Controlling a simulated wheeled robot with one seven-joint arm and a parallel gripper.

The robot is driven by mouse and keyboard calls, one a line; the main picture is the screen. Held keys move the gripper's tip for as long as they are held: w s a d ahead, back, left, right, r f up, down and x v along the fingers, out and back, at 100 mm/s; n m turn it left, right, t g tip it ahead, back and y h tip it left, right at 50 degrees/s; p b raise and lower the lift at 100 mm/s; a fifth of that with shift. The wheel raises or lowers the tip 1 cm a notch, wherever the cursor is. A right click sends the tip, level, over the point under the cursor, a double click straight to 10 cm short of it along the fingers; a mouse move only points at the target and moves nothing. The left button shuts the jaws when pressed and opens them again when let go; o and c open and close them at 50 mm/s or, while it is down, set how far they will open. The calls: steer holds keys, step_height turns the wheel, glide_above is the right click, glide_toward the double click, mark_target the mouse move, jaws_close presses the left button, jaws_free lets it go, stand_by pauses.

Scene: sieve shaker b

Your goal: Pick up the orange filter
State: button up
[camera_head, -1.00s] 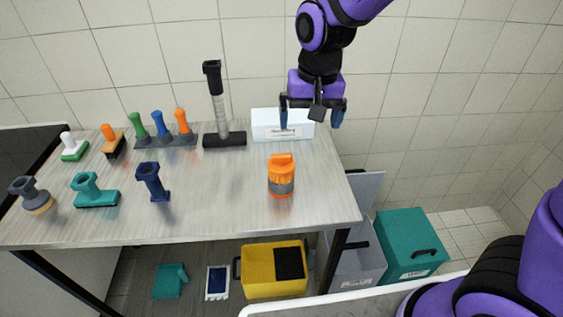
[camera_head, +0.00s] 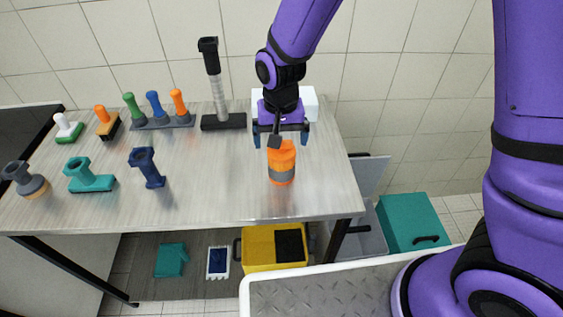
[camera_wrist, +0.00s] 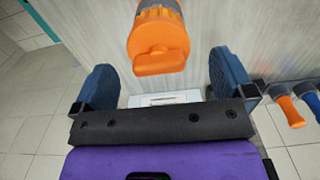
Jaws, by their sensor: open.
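The orange filter (camera_head: 281,157) stands upright on the table, with a grey band around its lower part. My gripper (camera_head: 281,141) is open and empty, just behind and above the filter in the head view. In the wrist view the filter (camera_wrist: 158,42) shows its orange top and handle, ahead of my gripper (camera_wrist: 158,75) and roughly centred between the two blue fingers. The fingers are apart from it. Its base is cut off at the top of the wrist view.
The grey table (camera_head: 215,190) is clear around the filter. A white box (camera_head: 305,103) stands behind my gripper. A black-based upright tool (camera_head: 223,122) and several brushes stand left. A yellow bucket (camera_head: 262,262) and teal bin (camera_head: 412,222) are below.

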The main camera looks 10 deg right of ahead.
mark_target(281, 151)
step_height(281, 151, down, 5)
steer(key=shift+w+d+r, duration=0.1)
steer(key=shift+w, duration=0.05)
steer(key=c, duration=1.1)
